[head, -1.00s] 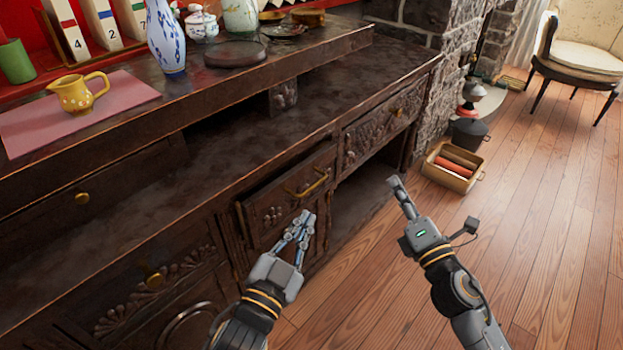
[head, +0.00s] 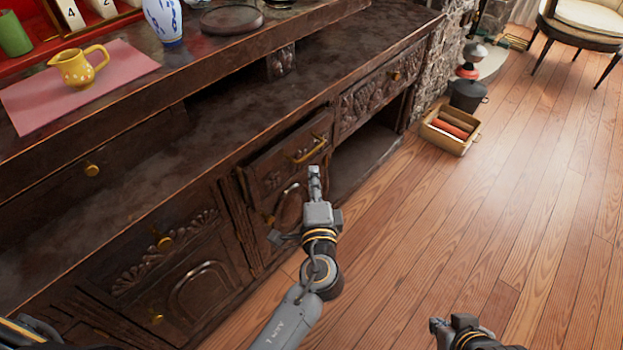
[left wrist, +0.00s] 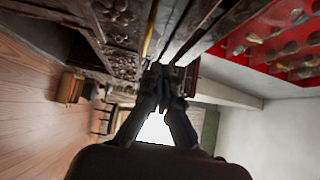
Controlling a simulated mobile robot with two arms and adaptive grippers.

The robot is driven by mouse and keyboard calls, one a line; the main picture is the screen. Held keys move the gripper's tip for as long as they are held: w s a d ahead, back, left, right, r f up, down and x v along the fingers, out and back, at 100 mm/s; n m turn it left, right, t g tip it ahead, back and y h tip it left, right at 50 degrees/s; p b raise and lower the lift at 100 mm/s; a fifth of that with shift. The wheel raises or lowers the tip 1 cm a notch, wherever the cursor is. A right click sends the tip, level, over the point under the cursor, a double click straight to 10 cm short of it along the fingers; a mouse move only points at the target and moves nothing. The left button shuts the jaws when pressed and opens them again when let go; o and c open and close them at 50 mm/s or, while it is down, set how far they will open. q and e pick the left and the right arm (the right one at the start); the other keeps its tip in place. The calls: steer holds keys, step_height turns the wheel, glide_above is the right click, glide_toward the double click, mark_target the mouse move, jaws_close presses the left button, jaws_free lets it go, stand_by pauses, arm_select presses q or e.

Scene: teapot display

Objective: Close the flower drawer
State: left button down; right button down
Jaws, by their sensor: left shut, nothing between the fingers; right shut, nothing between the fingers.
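The flower drawer (head: 290,158) is a dark carved wooden drawer with a brass bar handle (head: 307,150), in the middle of the sideboard. Its front appears to stand out a little from the cabinet in the head view. My left gripper (head: 314,172) is shut and empty, just below the handle in the picture; I cannot tell whether it touches the drawer. In the left wrist view my left gripper (left wrist: 168,72) points along dark wood, and its tips hide part of it. My right gripper (head: 438,325) is shut at the bottom edge, away from the sideboard.
A carved drawer (head: 375,92) sits to the right, above an open recess (head: 365,165). A yellow jug (head: 78,68) stands on a pink mat (head: 30,110) on the raised shelf. A box (head: 447,138) lies on the floor.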

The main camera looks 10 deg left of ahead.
mark_target(291, 143)
arm_select(q)
steer(key=w+a, duration=0.1)
steer(key=w, duration=0.1)
steer(key=w+a, duration=0.2)
steer(key=w, duration=0.1)
steer(key=w+a, duration=0.1)
steer(key=w, duration=0.1)
steer(key=shift+w+a, duration=0.2)
steer(key=shift+w, duration=0.15)
steer(key=shift+w+a, duration=0.2)
steer(key=shift+a, duration=0.15)
steer(key=shift+w+a, duration=0.35)
steer(key=shift+a, duration=0.25)
steer(key=shift+w+a, duration=0.3)
steer(key=shift+a, duration=0.25)
arm_select(e)
steer(key=shift+s, duration=0.1)
steer(key=shift+d, duration=0.1)
